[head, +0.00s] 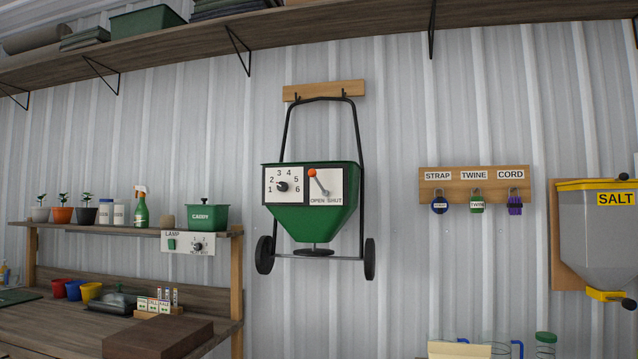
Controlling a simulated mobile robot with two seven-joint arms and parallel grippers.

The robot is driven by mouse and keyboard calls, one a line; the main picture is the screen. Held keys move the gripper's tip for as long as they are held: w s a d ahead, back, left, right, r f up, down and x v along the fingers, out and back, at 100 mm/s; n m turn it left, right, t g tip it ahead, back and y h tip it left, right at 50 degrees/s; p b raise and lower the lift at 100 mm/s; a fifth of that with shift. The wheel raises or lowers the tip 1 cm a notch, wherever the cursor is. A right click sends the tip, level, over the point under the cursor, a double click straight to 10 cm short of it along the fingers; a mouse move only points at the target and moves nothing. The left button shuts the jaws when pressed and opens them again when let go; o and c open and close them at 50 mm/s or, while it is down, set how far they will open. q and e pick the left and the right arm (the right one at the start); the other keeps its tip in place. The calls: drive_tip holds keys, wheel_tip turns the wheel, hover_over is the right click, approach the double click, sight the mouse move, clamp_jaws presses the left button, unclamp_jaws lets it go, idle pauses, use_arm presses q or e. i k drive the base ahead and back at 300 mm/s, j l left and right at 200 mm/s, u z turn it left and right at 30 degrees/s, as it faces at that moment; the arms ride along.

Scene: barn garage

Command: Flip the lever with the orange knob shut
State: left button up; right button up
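A green spreader (311,220) with a black handle frame and two black wheels hangs on the wall from a wooden peg board. Its right plate (334,190) reads OPEN at lower left and SHUT at lower right. On that plate is a grey lever with an orange knob (312,173). The lever tilts up to the left, with the knob on the OPEN side near the plate's top left corner. Beside it a left plate (283,185) carries a black dial numbered 1 to 6. Neither of my grippers shows in the head view.
A workbench (60,325) with cups and boxes stands at left, under a shelf with plants, a spray bottle and a green caddy (207,216). A STRAP/TWINE/CORD rack (474,186) and a yellow-lidded SALT hopper (595,235) hang at right. The wall around the spreader is clear.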

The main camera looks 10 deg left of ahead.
sight(312, 173)
drive_tip(key=i+j+z, duration=0.15)
drive_tip(key=i+j, duration=0.3)
drive_tip(key=i+j+z, duration=0.1)
drive_tip(key=i+j, duration=0.45)
drive_tip(key=i+j+z, duration=0.15)
drive_tip(key=i+j, duration=0.3)
drive_tip(key=i+j+z, duration=0.15)
drive_tip(key=i+j, duration=0.25)
drive_tip(key=j, duration=0.3)
